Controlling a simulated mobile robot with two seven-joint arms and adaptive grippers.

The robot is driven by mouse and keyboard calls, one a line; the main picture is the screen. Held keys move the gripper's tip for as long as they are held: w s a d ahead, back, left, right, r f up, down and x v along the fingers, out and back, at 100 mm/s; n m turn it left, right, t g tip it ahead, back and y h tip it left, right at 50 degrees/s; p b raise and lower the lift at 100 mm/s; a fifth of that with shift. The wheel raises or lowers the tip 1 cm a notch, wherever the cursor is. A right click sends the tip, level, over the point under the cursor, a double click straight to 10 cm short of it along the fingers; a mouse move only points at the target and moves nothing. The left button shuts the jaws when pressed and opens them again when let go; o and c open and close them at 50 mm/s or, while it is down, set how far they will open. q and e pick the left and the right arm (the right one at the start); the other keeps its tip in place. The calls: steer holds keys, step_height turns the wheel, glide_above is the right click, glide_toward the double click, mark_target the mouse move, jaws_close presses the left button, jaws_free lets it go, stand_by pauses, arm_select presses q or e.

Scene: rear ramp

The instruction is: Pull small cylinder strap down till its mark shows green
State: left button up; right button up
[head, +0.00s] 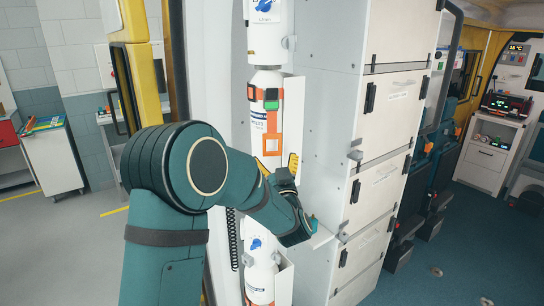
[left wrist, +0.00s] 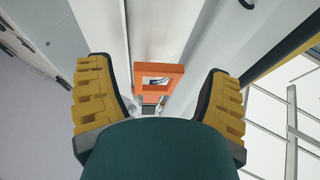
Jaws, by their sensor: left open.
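A white cylinder (head: 265,80) stands upright in a white holder in the middle of the head view. An orange strap with a dark buckle (head: 257,95) crosses it, and its orange tail (head: 273,132) hangs down the front. A small green patch (head: 271,106) shows by the buckle; I cannot tell whether it is the strap's mark. My left gripper (head: 279,164) is open just below the tail's lower end, its yellow fingers apart. In the left wrist view an orange loop (left wrist: 142,82) appears between the open fingers, beyond their tips, with no visible contact. My right gripper is out of view.
Another white cylinder (head: 266,40) is above and one (head: 260,268) below, partly behind my left arm. A white cabinet (head: 330,120) with drawers stands close on the right. A yellow-edged door post (head: 138,70) stands left. Grey floor (head: 60,250) is open at left.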

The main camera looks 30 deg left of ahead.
arm_select(q)
steer(key=v, duration=0.9)
steer(key=shift+s+d+f, duration=0.2)
steer(key=shift+s+d, duration=0.05)
steer(key=w+d+f+m+g+h+b, duration=0.1)
steer(key=d+f+m+h, duration=0.4)
steer(key=f, duration=0.7)
steer(key=w+d+f+g+h+b, duration=0.1)
steer(key=d+f+h, duration=0.2)
steer(key=f+h, duration=0.65)
steer(key=s+d+f+g+h, duration=0.1)
steer(key=s+d+f+g, duration=0.3)
steer(key=s+f, duration=0.2)
steer(key=s+d+f+m+g+h+b, duration=0.1)
steer(key=s+d+f+g+h, duration=0.1)
steer(key=s+d+f+g, duration=0.2)
steer(key=s+d+f+m+g+h+b, duration=0.1)
steer(key=s+d+f+g+h, duration=0.1)
steer(key=s+f, duration=0.8)
step_height(320, 180, down, 2)
steer(key=shift+d+f+g, duration=0.2)
steer(key=shift+d+g, duration=0.7)
steer(key=shift+d, duration=0.15)
steer(key=shift+s, duration=0.1)
